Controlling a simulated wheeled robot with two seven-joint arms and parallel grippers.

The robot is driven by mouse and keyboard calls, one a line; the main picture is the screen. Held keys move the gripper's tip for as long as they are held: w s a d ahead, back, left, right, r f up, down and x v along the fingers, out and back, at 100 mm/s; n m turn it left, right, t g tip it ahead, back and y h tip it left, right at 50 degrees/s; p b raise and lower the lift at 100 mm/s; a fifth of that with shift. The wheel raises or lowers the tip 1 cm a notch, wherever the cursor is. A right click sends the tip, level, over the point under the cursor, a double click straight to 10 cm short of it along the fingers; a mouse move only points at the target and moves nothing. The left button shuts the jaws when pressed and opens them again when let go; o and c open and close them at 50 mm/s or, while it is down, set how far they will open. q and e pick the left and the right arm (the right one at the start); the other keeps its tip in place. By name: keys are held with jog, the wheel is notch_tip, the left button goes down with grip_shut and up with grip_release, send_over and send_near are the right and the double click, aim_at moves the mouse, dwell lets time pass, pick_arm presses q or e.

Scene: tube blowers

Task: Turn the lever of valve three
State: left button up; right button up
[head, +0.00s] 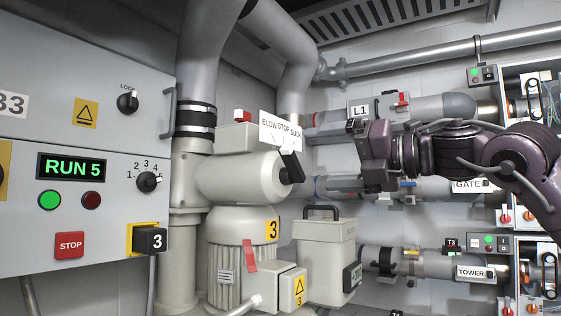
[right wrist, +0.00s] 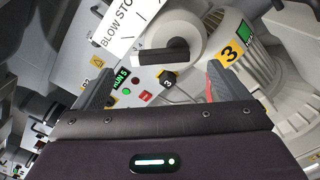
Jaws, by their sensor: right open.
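Valve three is a cream-coloured valve body (head: 240,177) above a motor marked 3 (head: 273,229). Its black lever (head: 291,166) sits at the right end of the body, below a "BLOW STOP SUCK" sign (head: 281,131). My right gripper (head: 364,152) is to the right of the lever, apart from it, open and empty. In the right wrist view, the lever (right wrist: 163,57) shows beyond and between the spread fingers (right wrist: 160,84), lying about level across the round valve face. My left gripper is not in view.
A cream canister (head: 324,255) with a black handle stands below the gripper. Pipes labelled L1 (head: 359,110), GATE and TOWER run behind my right arm.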

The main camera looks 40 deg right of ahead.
aim_at(299, 162)
jog(key=p+x, duration=0.3)
jog(key=x, duration=0.2)
jog(key=shift+w+d+r, duration=0.1)
jog(key=shift+w+r, duration=0.05)
jog(key=shift+w+a, duration=0.2)
jog(key=shift+w, duration=0.25)
jog(key=shift+s+d, duration=0.15)
jog(key=shift+s, duration=0.05)
jog(key=c, duration=1)
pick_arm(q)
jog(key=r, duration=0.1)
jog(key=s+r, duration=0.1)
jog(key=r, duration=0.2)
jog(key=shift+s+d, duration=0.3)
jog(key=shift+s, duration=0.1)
